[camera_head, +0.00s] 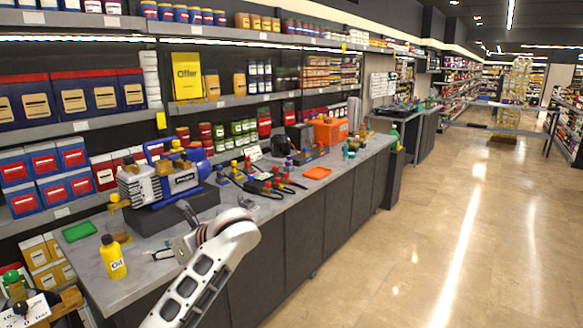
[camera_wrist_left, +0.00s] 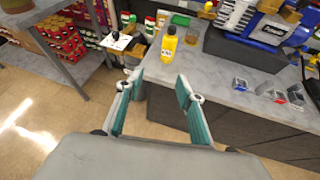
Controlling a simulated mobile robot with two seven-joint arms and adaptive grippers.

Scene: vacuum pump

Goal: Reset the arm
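A blue and grey vacuum pump (camera_head: 165,180) sits on a dark block on the counter; part of it also shows in the left wrist view (camera_wrist_left: 265,22). A white arm of mine (camera_head: 205,275), seemingly the left, rises from the bottom of the head view in front of the counter. My left gripper (camera_wrist_left: 158,82) is open and empty. Its two teal-padded fingers are spread apart, with floor and the counter's edge behind them. The yellow oil bottle (camera_wrist_left: 169,48) stands beyond the fingers, apart from them. My right gripper is not seen.
The grey counter (camera_head: 135,285) runs back to the right. The oil bottle (camera_head: 112,257) and a green pad (camera_head: 79,231) are at its left end. An orange tray (camera_head: 317,173) and orange bin (camera_head: 330,131) stand farther along. Stocked shelves line the wall. The right-hand floor is open.

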